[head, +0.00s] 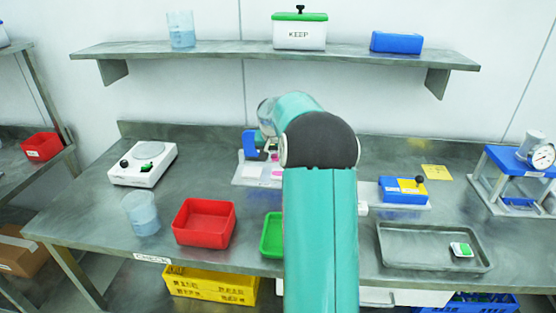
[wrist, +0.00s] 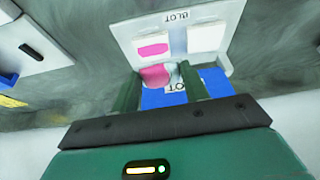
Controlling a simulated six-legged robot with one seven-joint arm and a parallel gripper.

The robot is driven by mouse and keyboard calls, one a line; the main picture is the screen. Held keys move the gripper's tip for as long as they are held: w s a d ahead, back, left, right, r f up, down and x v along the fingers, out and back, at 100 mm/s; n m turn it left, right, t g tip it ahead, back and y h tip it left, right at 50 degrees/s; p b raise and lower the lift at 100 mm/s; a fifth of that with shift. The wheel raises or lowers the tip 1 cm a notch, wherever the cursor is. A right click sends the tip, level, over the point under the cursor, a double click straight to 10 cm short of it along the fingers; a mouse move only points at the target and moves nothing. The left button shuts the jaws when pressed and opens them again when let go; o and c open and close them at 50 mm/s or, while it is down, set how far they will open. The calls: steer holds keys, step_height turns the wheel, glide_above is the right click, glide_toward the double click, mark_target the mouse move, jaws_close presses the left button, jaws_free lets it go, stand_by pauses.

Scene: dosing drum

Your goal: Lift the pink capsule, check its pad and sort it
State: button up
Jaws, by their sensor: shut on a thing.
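In the wrist view the pink capsule (wrist: 154,77), with a pale clear end, sits between the two dark green fingers of my gripper (wrist: 158,72), which is shut on it. Close by is a white board (wrist: 140,35) labelled BLOT. Its left pad (wrist: 153,49) carries a pink stain; its right pad (wrist: 205,38) looks plain white. A blue block (wrist: 222,80) with a partly covered label lies behind the fingers. In the head view my arm hides much of my gripper; the board (head: 240,181) and a pink spot, likely the capsule (head: 275,157), show beside it.
A red tray (head: 204,222) and a partly hidden green tray (head: 271,236) lie at the front. A beaker (head: 141,214) and a white device (head: 143,164) stand left. A grey tray (head: 395,267) and a gauge stand (head: 514,165) are right. A KEEP box (head: 299,34) is on the shelf.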

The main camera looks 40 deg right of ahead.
steer(key=s+a+r, duration=0.3)
steer(key=a, duration=0.4)
steer(key=shift+s+a+r, duration=0.2)
steer(key=shift+a+r, duration=0.1)
steer(key=shift+a, duration=0.05)
